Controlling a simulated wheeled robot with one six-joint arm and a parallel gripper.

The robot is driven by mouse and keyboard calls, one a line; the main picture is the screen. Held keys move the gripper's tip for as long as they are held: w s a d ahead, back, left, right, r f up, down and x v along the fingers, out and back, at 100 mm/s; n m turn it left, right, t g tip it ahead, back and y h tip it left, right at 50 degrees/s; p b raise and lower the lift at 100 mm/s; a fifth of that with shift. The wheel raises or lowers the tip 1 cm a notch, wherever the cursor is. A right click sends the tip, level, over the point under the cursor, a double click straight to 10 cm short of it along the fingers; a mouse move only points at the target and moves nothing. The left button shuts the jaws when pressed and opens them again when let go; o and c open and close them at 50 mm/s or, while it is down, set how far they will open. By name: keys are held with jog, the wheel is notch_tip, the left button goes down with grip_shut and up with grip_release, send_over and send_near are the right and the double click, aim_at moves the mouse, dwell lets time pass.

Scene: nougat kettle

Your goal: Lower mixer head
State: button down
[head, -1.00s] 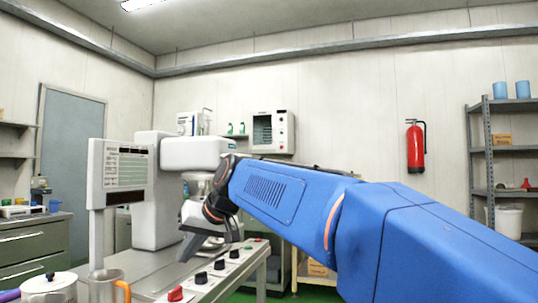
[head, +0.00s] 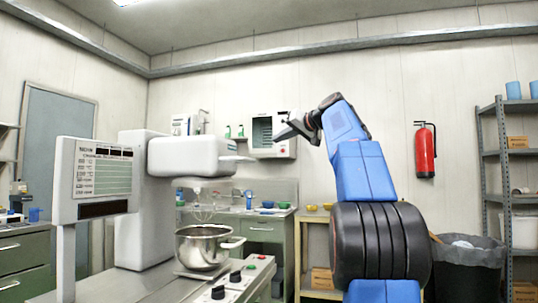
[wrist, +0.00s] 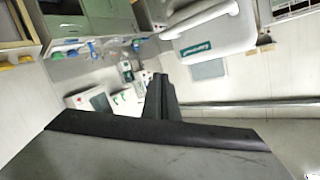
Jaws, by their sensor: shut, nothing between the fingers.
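The mixer (head: 145,205) stands on the bench at left. Its white head (head: 190,157) reaches to the right, roughly level. A wire whisk (head: 204,205) hangs beneath it, over a steel pot (head: 205,246); its lower end shows just above the pot's rim. My gripper (head: 282,130) is raised right of the head and a little higher in the picture, apart from it, shut and empty. In the wrist view my closed fingers (wrist: 160,92) show dark, and a white housing that looks like the mixer head (wrist: 215,32) is at the upper right.
A display panel (head: 95,180) stands on a post left of the mixer. A row of knobs (head: 235,277) lines the bench's front right edge. A black bin (head: 466,265) and metal shelves (head: 500,180) are at right. A fire extinguisher (head: 425,150) hangs on the wall.

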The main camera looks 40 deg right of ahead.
jog(key=w+a+f, duration=0.2)
jog(key=w+f, duration=0.3)
jog(key=w, duration=0.4)
jog(key=shift+w+a+f, duration=0.3)
jog(key=shift+a+f, duration=0.05)
jog(key=shift+a, duration=0.05)
dwell(0.6)
